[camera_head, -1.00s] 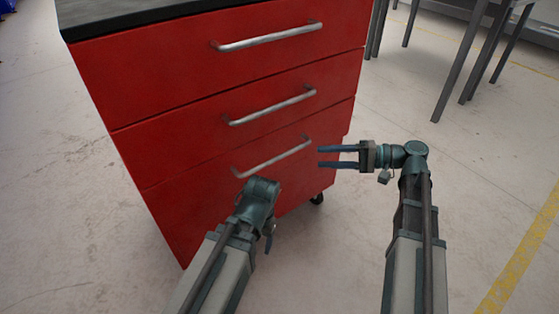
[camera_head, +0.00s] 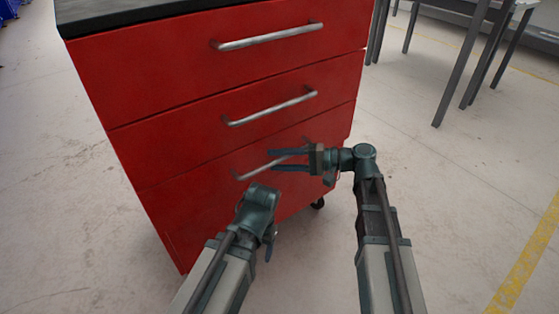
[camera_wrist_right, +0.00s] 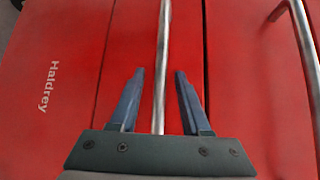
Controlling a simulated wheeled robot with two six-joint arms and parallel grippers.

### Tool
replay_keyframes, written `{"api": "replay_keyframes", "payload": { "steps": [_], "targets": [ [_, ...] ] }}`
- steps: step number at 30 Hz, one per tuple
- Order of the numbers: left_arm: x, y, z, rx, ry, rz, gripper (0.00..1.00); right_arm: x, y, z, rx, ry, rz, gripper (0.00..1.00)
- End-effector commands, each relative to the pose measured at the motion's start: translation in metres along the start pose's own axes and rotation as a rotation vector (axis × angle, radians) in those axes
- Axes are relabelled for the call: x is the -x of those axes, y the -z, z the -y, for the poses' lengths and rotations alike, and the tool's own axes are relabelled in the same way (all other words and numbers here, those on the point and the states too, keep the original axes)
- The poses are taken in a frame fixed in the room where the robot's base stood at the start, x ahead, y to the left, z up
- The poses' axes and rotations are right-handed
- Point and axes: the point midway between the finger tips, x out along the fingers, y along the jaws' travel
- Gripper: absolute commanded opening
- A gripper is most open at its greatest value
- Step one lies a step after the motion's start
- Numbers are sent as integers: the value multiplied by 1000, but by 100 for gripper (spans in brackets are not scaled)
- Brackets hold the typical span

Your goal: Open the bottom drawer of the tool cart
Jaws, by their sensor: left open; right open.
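The red tool cart (camera_head: 150,90) stands at the left of the head view. Its lowest visible handle (camera_head: 248,174) is a silver bar on a closed drawer (camera_head: 185,205). My right gripper (camera_head: 272,160) is open in front of that handle and hides part of it. In the right wrist view the handle (camera_wrist_right: 162,60) runs between the two open fingers (camera_wrist_right: 160,75); contact cannot be told. My left gripper (camera_head: 269,248) is open and empty, pointing down in front of the cart's lower part. The left wrist hides some of the drawer front.
Two upper drawers with handles (camera_head: 270,36) (camera_head: 272,106) are shut. A table with dark legs (camera_head: 460,65) stands at the back right. A caster (camera_head: 318,203) shows under the cart. The floor at right is clear.

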Motion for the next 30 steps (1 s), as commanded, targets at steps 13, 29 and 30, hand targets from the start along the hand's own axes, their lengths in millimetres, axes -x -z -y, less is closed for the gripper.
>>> {"api": "replay_keyframes", "payload": {
  "steps": [13,29,30],
  "targets": [
    [0,0,0,0,0,0,67,0,0,0,0,0,0,6],
    [0,0,0,0,0,0,67,0,0,0,0,-1,0,0],
    [0,0,0,0,0,0,67,0,0,0,0,-1,0,0]
  ]
}}
